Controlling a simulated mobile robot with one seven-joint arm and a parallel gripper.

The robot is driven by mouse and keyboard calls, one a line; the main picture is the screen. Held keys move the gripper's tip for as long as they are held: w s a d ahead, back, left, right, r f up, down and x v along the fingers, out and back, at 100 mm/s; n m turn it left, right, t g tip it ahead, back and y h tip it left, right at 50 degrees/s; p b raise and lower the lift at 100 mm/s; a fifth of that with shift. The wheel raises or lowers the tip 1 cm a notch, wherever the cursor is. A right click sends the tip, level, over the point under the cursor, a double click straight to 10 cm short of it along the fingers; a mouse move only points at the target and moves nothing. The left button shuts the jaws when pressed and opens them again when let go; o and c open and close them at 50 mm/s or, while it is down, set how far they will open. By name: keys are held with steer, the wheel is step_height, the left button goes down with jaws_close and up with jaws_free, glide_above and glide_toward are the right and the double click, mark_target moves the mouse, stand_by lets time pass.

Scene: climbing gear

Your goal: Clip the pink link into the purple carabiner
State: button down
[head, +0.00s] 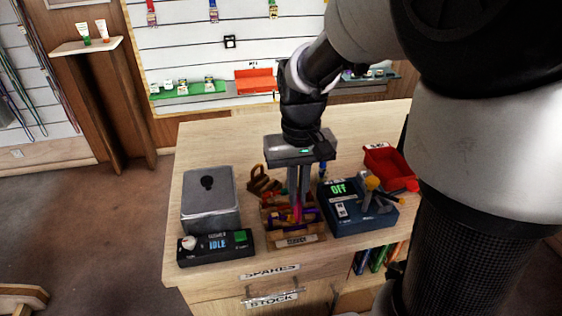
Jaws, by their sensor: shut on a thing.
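My gripper (298,218) points straight down over a small wooden tray (297,240) near the counter's front edge. Its fingers are shut on the pink link (298,211), which shows as a narrow pink strip between the fingertips. Purple pieces show beside the fingertips inside the tray; the purple carabiner (311,215) seems to be among them, with orange and blue pieces close by. The fingers hide part of it. I cannot tell whether the link touches the carabiner or how its gate stands.
A grey lidded box (210,211) and a black device reading IDLE (215,246) stand left of the tray. A blue device reading OFF (352,215) stands close on the right, with a red bin (388,166) behind it. The counter (205,140) is clear at the back left.

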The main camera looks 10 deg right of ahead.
steer(key=shift+d+f, duration=0.15)
steer(key=shift+d, duration=0.8)
steer(key=shift+d+f, duration=0.1)
steer(key=shift+d, duration=0.8)
stand_by(1.1)
steer(key=c, duration=1.6)
jaws_free()
steer(key=shift+r+p, duration=0.2)
steer(key=shift+p, duration=0.1)
steer(key=shift+r, duration=0.2)
steer(key=shift+d, duration=0.1)
steer(key=shift+d+p, duration=0.4)
steer(key=shift+d, duration=1.55)
